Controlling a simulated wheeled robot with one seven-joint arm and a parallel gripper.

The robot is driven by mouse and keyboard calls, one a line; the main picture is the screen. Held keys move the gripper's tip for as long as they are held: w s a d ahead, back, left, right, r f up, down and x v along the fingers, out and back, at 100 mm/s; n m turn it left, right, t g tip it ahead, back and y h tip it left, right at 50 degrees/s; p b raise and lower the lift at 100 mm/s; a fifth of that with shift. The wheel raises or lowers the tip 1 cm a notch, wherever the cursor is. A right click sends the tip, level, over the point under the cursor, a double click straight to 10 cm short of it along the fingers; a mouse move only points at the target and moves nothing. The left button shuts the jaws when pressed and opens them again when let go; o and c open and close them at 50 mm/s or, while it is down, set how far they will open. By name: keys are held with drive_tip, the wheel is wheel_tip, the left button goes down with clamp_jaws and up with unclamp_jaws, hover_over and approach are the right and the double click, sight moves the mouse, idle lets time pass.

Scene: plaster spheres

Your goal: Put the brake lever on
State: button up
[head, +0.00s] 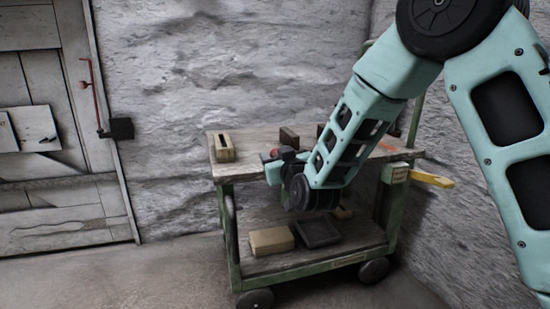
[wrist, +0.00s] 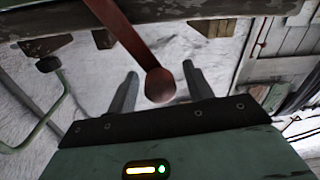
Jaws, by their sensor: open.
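The brake lever seems to be the red-brown bar with a rounded end (wrist: 159,86) in the wrist view. It runs from the top edge of the picture to between my fingers. My gripper (wrist: 160,88) is open, with a finger on each side of the bar's rounded end and visible gaps between. In the head view my gripper (head: 270,158) is at the cart's front edge, left of the middle. A small red patch (head: 275,152) shows beside it, perhaps the lever's end; the rest is hidden by my arm.
The green-framed cart (head: 232,243) has a wooden top with several blocks (head: 223,148). Its lower shelf holds a tan box (head: 271,241) and a dark tray (head: 318,233). A yellow handle (head: 432,180) sticks out at right. A door (head: 40,180) is at left; floor before it is clear.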

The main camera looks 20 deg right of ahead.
drive_tip(key=shift+w, duration=0.75)
